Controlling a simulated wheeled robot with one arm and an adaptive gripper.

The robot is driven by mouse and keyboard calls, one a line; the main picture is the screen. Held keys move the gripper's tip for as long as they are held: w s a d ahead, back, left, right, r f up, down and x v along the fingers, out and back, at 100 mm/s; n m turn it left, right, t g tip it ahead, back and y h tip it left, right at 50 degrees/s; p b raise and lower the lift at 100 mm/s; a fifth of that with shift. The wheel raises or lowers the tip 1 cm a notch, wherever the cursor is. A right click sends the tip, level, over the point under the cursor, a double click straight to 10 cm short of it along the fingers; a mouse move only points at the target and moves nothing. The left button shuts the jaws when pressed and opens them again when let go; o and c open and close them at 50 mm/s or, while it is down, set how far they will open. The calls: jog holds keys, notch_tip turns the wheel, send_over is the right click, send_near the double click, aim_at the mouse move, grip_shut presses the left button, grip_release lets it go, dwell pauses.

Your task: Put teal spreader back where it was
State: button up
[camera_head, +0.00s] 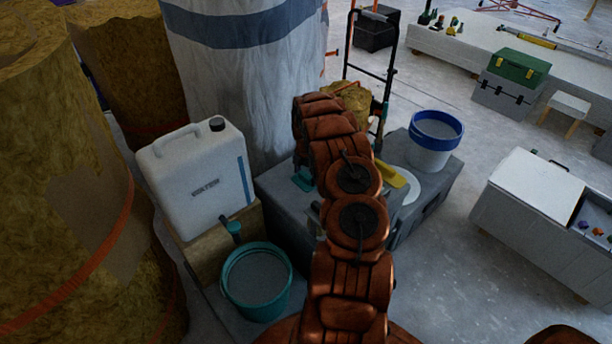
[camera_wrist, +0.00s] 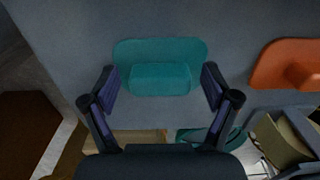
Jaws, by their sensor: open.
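The teal spreader (camera_wrist: 160,52) lies on a grey surface in the wrist view. It has a flat plate and a raised block-like grip. My gripper (camera_wrist: 160,84) is open, with one finger on each side of the spreader's grip and a gap at both sides. In the head view a teal piece (camera_head: 303,180), which looks like the spreader, shows on the grey box (camera_head: 278,195) just left of my arm. My gripper is hidden behind my arm there.
An orange tool (camera_wrist: 288,66) lies right of the spreader. A teal bucket (camera_head: 257,285) and white canister (camera_head: 198,180) stand left of the box. A yellow tool (camera_head: 392,174) and white bucket with blue rim (camera_head: 435,140) are on its right part.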

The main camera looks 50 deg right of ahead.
aim_at(306, 174)
notch_tip(306, 174, up, 12)
jog(key=b, duration=0.2)
jog(key=s+a+r+m, duration=0.3)
jog(key=a+r, duration=0.3)
jog(key=a, duration=0.3)
jog(key=s+a+r+m+g, duration=0.1)
jog(key=s+a+r+m, duration=0.25)
jog(key=a+r, duration=0.45)
jog(key=s+a+r+m, duration=0.3)
jog(key=a+r, duration=0.2)
jog(key=a, duration=0.6)
jog(key=s+a+m, duration=0.3)
jog(key=s+a, duration=0.5)
jog(key=s, duration=0.4)
jog(key=s+a+m, duration=0.4)
jog(key=s+a, duration=0.5)
jog(key=s, duration=0.4)
jog(key=shift+a+r+g, duration=0.2)
jog(key=shift+a+g, duration=0.1)
jog(key=shift+g, duration=0.1)
